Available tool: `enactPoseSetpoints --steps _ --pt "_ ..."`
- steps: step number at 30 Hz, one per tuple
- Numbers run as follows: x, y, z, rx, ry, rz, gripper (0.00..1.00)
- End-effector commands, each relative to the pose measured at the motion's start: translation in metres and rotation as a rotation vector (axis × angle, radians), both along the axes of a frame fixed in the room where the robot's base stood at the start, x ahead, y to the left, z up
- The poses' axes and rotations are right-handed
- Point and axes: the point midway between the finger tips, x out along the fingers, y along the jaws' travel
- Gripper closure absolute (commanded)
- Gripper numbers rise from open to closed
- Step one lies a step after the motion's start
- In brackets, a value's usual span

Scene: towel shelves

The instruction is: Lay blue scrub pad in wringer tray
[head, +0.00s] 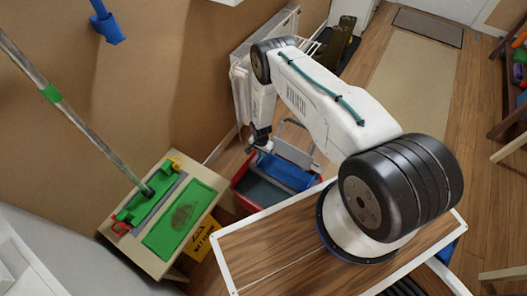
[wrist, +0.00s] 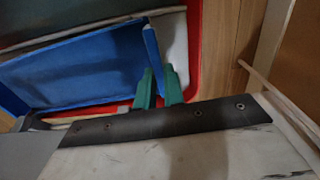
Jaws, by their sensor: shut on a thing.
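The blue wringer tray (head: 288,173) sits in the red-rimmed bucket (head: 236,184) on the floor. In the wrist view the tray (wrist: 75,75) fills the upper left, beside the red rim (wrist: 193,50). My gripper (wrist: 159,82) has two green fingers shut on the blue scrub pad (wrist: 154,50). The pad shows as a narrow upright strip above the fingertips, at the tray's right end. I cannot tell whether it touches the tray. In the head view my gripper (head: 263,143) is above the bucket's back part, and the pad is too small to make out clearly.
A small bench (head: 154,258) with a green board (head: 182,217) stands left of the bucket. A mop pole (head: 60,107) leans over it. A white radiator (head: 240,95) is behind. Open wooden floor (head: 365,75) lies right.

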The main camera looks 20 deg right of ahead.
Motion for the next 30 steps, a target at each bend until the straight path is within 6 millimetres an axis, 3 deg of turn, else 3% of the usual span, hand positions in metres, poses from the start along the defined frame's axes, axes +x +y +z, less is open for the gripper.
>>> enactPoseSetpoints --steps 30 --pt "0.0006 0.0000 -0.0071 0.000 -0.001 0.000 1.00"
